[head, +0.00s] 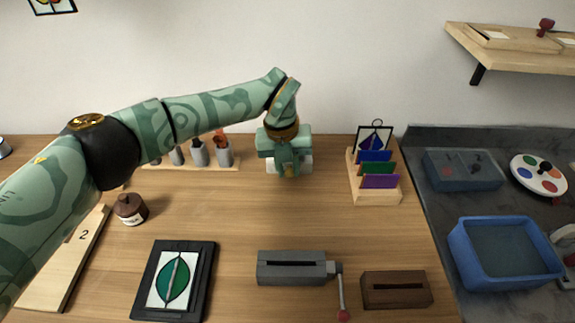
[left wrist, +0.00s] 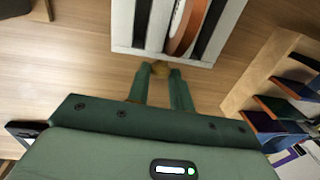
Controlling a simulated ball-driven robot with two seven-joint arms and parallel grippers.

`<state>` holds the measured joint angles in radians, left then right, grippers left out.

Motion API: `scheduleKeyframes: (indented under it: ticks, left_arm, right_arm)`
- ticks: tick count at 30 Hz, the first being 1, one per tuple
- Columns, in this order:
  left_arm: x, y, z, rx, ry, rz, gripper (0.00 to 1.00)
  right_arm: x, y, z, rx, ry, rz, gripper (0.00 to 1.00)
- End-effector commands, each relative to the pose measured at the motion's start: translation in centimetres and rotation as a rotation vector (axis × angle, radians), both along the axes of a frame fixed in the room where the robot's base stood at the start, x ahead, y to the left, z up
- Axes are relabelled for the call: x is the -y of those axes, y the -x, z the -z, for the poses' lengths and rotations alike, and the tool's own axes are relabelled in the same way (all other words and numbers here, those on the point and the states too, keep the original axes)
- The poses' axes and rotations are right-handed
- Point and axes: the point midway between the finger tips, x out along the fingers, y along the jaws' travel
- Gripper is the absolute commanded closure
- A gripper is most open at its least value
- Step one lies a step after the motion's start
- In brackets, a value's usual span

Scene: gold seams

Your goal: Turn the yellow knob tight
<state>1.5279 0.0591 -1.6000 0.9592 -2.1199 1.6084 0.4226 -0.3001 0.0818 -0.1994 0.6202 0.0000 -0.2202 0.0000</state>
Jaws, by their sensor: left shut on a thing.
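In the head view the white device (head: 306,165) stands at the back of the wooden table, mostly hidden behind my left gripper (head: 290,172). The knob is hidden there. In the left wrist view my left gripper (left wrist: 158,75) is shut on the knob. How tight the knob is cannot be seen. My right gripper is not in view.
A wooden rack (head: 375,196) with coloured panes stands close to the right of the device. A tool holder (head: 215,164) stands to the left. A grey box with a crank (head: 290,270) and a framed leaf panel (head: 150,310) lie nearer. The table's middle is clear.

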Motion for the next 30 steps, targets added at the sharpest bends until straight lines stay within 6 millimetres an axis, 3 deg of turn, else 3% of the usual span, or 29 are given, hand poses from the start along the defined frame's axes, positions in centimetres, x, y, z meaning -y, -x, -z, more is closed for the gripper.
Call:
scheduleKeyframes:
  ticks: [8,9,20,23,30]
  left_arm:
    - [0.0,0.0,0.1,-0.002,-0.001,0.000,1.00]
    - [0.0,0.0,0.1,-0.002,-0.001,0.000,0.70]
    - [-0.1,0.0,-0.4,0.000,0.000,0.000,0.69]
    - [-0.2,0.0,-1.9,0.004,0.000,0.001,0.69]
    - [-0.8,0.0,-8.3,0.005,-0.001,0.000,0.69]
  right_arm:
    - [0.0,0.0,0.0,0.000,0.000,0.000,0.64]
    - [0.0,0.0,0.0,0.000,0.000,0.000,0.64]
    - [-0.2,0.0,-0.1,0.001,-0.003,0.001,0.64]
    - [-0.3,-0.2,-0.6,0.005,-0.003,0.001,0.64]
    - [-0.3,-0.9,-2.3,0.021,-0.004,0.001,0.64]
